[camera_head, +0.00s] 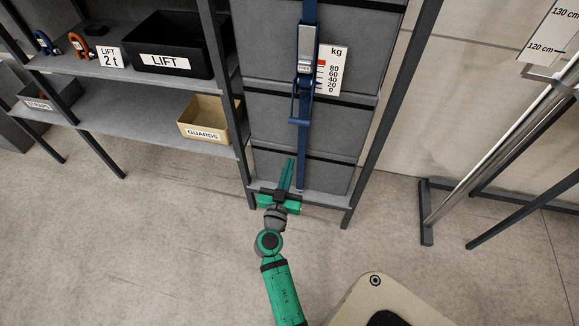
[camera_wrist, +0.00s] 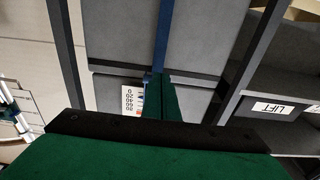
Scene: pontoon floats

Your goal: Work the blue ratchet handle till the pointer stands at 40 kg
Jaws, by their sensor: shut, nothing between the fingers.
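The blue ratchet handle (camera_head: 300,107) hangs on a blue strap (camera_head: 302,160) that runs down the front of a stack of grey boxes. A white kg scale (camera_head: 333,68) marked 0 to 80 stands right of the ratchet, with a red-orange mark near its top. I cannot make out the pointer's reading. My green gripper (camera_head: 290,162) is shut and empty, below the handle and close to the strap. In the wrist view my gripper (camera_wrist: 160,85) covers most of the ratchet, and the scale (camera_wrist: 130,99) shows upside down beside it.
The grey boxes (camera_head: 275,125) stand in a dark-framed rack with uprights on both sides. On the shelves at left are a black LIFT bin (camera_head: 170,62), a tan GUARDS box (camera_head: 207,130) and shackles. A metal stand (camera_head: 428,215) is at right. The floor between is clear.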

